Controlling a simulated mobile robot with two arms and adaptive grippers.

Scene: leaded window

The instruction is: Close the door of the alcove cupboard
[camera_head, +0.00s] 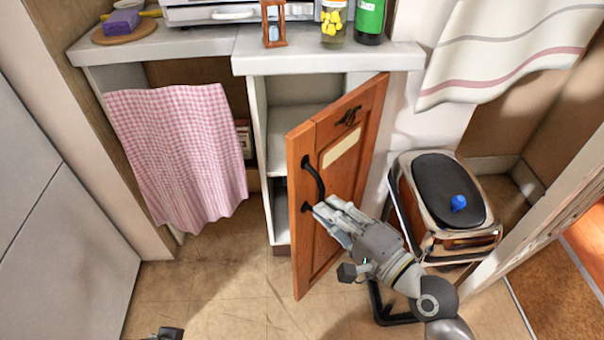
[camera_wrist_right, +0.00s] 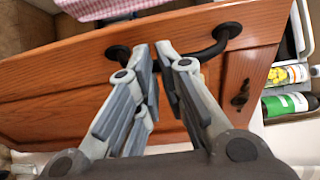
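The alcove cupboard (camera_head: 258,150) stands in the middle of the head view. Its orange-brown wooden door (camera_head: 330,245) is swung wide open, showing pale shelves inside. The door has a black bow handle (camera_head: 314,178) and a pale label. My right gripper (camera_head: 322,208) is at the handle's lower end. In the right wrist view its fingers (camera_wrist_right: 158,48) overlap the handle (camera_wrist_right: 210,48), with a narrow gap between them. I cannot tell whether they clamp the bar. At the bottom edge of the head view, a small dark piece (camera_head: 170,333) may be my left gripper.
A metal bin (camera_head: 420,215) with a dark lid and a blue object on it stands right of the door. A checked cloth (camera_head: 180,150) hangs left of the cupboard. Floor left of the door is clear.

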